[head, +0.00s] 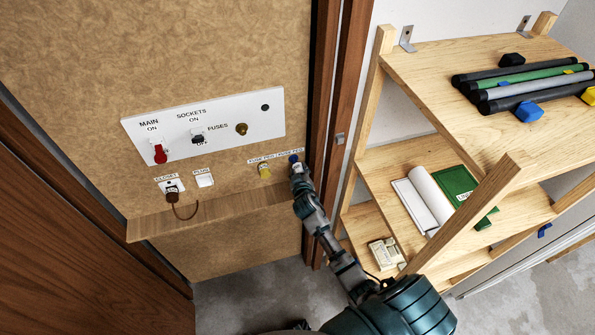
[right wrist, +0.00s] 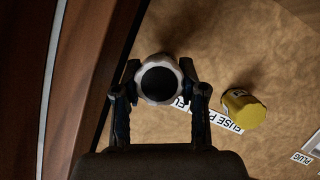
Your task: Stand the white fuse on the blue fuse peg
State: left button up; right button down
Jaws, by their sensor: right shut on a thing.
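My right gripper (head: 297,167) reaches up to the board beside the fuse peg label. In the right wrist view, my right gripper (right wrist: 160,88) is shut on the white fuse (right wrist: 145,80), seen end-on as a white ring around a dark centre. A small blue piece (head: 293,158) shows at the gripper's tip in the head view, probably the blue fuse peg. The held fuse and gripper hide most of that spot, so I cannot tell whether the fuse is on the peg. My left gripper is not in view.
A yellow fuse or peg (head: 264,170) stands close to the left; it also shows in the right wrist view (right wrist: 243,108). A switch panel (head: 215,120) is above, a wooden ledge (head: 210,212) below. A door frame (head: 340,100) and shelves (head: 455,70) crowd the right.

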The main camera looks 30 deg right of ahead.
jog(key=shift+d+f, duration=0.15)
jog(key=shift+d, duration=0.35)
jog(key=shift+a, duration=0.2)
jog(key=shift+w+a+r, duration=0.15)
jog(key=shift+a+r, duration=0.05)
jog(key=shift+a, duration=0.65)
jog(key=shift+d, duration=0.55)
jog(key=shift+w+d+f, duration=0.15)
jog(key=shift+w+d, duration=0.05)
jog(key=shift+d, duration=0.15)
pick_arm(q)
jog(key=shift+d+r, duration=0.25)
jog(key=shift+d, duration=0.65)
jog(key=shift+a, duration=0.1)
pick_arm(e)
jog(key=shift+a, duration=0.25)
